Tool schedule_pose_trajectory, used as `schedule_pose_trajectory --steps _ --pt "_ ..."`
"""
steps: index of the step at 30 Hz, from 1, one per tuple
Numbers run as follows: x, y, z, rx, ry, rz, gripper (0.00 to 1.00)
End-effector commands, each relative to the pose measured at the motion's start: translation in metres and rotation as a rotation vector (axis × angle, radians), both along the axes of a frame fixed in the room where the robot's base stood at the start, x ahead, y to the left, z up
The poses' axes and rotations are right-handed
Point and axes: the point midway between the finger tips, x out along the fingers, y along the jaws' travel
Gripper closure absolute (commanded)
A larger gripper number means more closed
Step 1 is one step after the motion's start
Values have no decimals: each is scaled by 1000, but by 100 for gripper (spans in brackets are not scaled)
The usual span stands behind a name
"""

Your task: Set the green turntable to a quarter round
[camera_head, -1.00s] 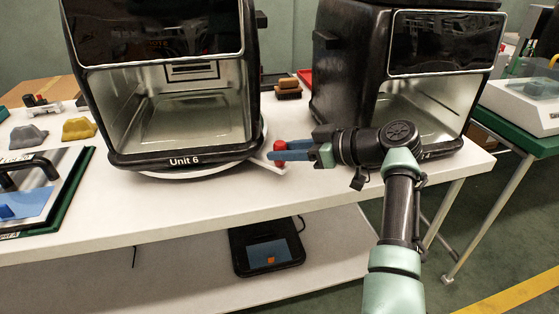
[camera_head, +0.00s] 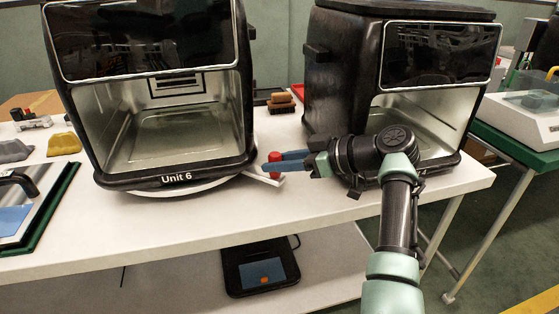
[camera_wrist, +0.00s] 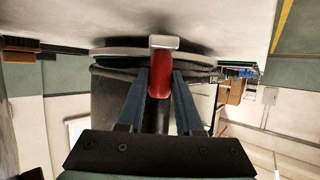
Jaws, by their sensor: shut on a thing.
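The turntable (camera_head: 195,188) is a round plate under the Unit 6 fryer (camera_head: 176,178); its rim looks white in the head view, and a thin greenish edge shows in the wrist view. A pale lever (camera_head: 264,180) sticks out from its right side and carries an upright red knob (camera_head: 274,168). My gripper (camera_head: 280,161) reaches in from the right, its blue fingers shut on the red knob. In the wrist view the knob (camera_wrist: 160,82) sits between the two fingertips, with the pale lever end (camera_wrist: 164,42) beyond it. The fryer hides most of the turntable.
A second black fryer (camera_head: 345,75) stands close behind my gripper. A tray with a black handle (camera_head: 30,225) is at the left, and small brown blocks (camera_head: 281,102) lie between the fryers. The table front (camera_head: 240,225) is clear. A dark device (camera_head: 260,268) sits on the lower shelf.

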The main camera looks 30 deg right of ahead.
Motion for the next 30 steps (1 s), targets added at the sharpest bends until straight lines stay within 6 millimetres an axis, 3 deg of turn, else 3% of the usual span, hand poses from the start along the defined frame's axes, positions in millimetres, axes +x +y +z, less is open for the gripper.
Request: schedule_pose_trajectory --steps 1,2,6,19,30 --pt "4 -15 8 -9 -25 -52 100" --pt "4 -15 8 -9 -25 -53 60" --pt "4 -14 8 -8 -25 -51 37" --pt "5 -12 11 -8 -25 -45 37" --pt "4 -11 78 -8 -27 -43 37"
